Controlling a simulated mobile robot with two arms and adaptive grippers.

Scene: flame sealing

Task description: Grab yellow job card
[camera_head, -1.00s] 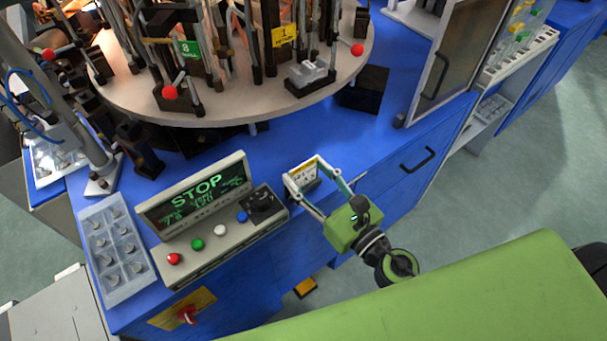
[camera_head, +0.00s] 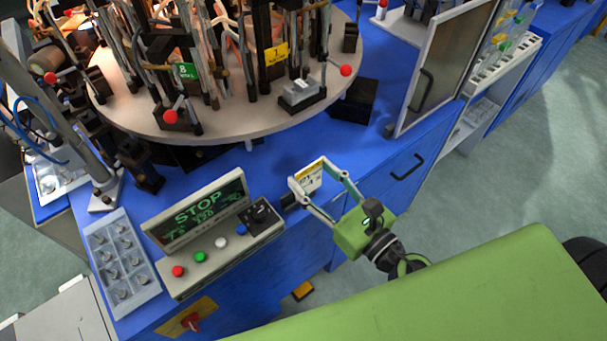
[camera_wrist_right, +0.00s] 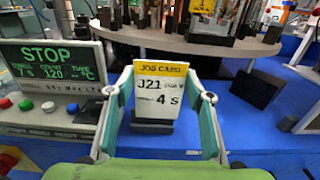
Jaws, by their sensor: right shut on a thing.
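The job card (camera_head: 311,177) is white with a yellow band along its top. In the right wrist view the card (camera_wrist_right: 158,98) stands upright and faces me, reading "JOB CARD", "J21" and "4 S". My right gripper (camera_head: 309,174) is shut on the card, with one finger at each side edge. The gripper's pads (camera_wrist_right: 165,98) also show in the right wrist view. A small black block (camera_head: 291,200) sits just left of the card on the blue bench. My left gripper is not in view.
A control panel (camera_head: 215,235) with a STOP screen and coloured buttons stands left of the card. A round turntable (camera_head: 225,130) with burners and posts is behind. A black box (camera_head: 355,101) and a framed door (camera_head: 440,75) are at the right. Blue bench top lies around the card.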

